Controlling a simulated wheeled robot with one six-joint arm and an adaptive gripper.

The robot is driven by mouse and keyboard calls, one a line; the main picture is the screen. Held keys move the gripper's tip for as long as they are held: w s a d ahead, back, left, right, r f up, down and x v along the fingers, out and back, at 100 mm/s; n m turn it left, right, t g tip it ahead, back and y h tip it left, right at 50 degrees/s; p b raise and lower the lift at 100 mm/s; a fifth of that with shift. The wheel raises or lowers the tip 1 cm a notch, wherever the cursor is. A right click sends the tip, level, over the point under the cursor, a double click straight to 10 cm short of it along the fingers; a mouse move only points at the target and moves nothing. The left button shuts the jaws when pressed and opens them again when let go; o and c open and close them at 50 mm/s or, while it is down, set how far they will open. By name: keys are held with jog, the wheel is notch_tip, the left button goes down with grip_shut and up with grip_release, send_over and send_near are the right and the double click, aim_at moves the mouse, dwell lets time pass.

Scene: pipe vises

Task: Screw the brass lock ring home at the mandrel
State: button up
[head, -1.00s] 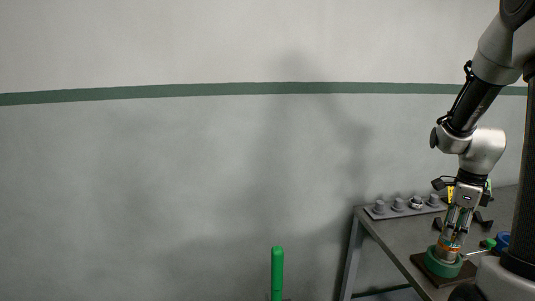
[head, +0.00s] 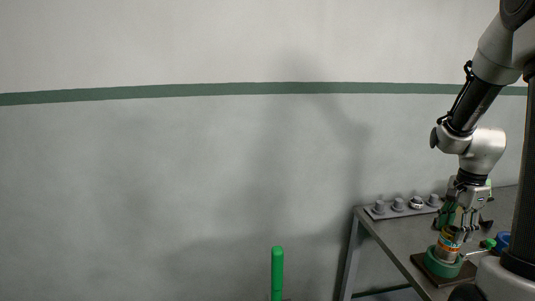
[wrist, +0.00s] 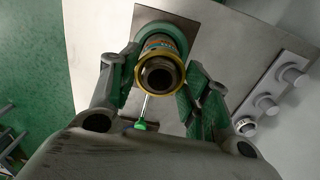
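The brass lock ring (wrist: 143,83) sits around the upper end of the upright mandrel (wrist: 159,77), whose dark bore faces the wrist camera. An orange and pale band shows below it. The mandrel stands in a green round vise (head: 443,264) on a dark plate (head: 423,266). My gripper (wrist: 161,75) points down over it, one green-padded finger on each side of the ring. The fingers look spread, with thin gaps at the ring. In the head view my gripper (head: 459,222) is above the vise; the ring is too small there to see its seating.
A lever with a green knob (wrist: 139,125) sticks out beside the vise. A rack (head: 379,214) of several grey pegs stands at the table's back edge, one bearing a pale ring (head: 416,203). A blue round item (head: 503,240) is at right. A green post (head: 277,272) stands left of the table.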

grip_shut()
jog(key=m, duration=0.3)
jog(key=shift+m, duration=0.3)
jog(key=m, duration=0.4)
jog(key=o, duration=1.4)
grip_release()
